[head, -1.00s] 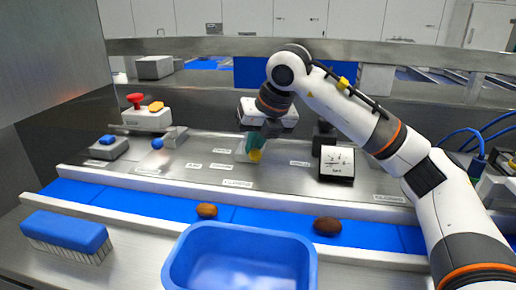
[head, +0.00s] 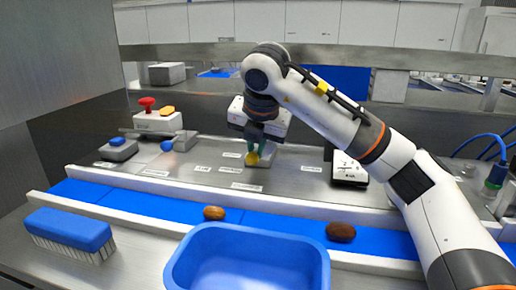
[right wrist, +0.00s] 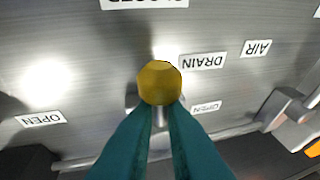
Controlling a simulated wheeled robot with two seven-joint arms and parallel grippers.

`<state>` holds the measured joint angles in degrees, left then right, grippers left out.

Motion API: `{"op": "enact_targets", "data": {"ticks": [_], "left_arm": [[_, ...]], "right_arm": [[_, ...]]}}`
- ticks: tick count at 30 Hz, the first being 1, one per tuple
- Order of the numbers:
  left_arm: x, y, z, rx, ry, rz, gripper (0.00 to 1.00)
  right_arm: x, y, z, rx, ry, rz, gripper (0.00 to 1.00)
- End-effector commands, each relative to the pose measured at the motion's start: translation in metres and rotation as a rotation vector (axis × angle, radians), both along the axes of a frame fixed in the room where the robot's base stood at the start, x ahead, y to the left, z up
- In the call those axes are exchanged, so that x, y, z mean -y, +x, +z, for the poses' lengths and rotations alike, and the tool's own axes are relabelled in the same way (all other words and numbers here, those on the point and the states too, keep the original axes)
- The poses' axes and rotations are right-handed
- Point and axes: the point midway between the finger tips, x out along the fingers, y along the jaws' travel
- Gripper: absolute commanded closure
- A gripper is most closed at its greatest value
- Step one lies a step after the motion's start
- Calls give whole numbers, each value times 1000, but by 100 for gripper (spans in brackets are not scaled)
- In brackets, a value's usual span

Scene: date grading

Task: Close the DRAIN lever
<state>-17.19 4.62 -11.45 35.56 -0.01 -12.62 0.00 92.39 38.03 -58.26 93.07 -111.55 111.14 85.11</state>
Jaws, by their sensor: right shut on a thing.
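The DRAIN lever has a yellow knob (head: 253,159) on a metal stem and stands on the steel panel behind the belt. My right gripper (head: 256,149) reaches down to it, its teal fingers together on the lever. In the right wrist view the yellow knob (right wrist: 159,83) sits at the fingertips (right wrist: 160,106), and the fingers hide part of the stem. The DRAIN label (right wrist: 202,61) is beside the knob. A CLOSED label (right wrist: 145,3) is at the top edge, and OPEN labels (right wrist: 41,120) are lower. My left gripper is not in view.
A blue-knobbed lever (head: 167,146) stands left of the yellow one, near the AIR label. A dial gauge (head: 348,168) is to the right. In front are a blue belt (head: 275,226) with two dates, a blue tub (head: 248,232) and a blue brush (head: 68,230).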

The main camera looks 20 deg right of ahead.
Motion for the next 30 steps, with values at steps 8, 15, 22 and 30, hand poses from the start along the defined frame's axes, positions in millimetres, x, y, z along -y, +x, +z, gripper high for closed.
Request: {"op": "enact_targets", "data": {"ticks": [8, 15, 22, 30], "left_arm": [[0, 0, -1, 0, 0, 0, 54], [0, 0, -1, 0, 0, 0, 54], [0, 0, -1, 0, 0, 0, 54], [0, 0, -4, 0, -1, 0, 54]], "right_arm": [[-4, -3, -10, -28, -7, 7, 100], [-3, -3, -9, -28, -7, 7, 66], [-2, -2, -6, -20, -3, 4, 60], [-4, -8, 12, -11, -1, 4, 60]]}}
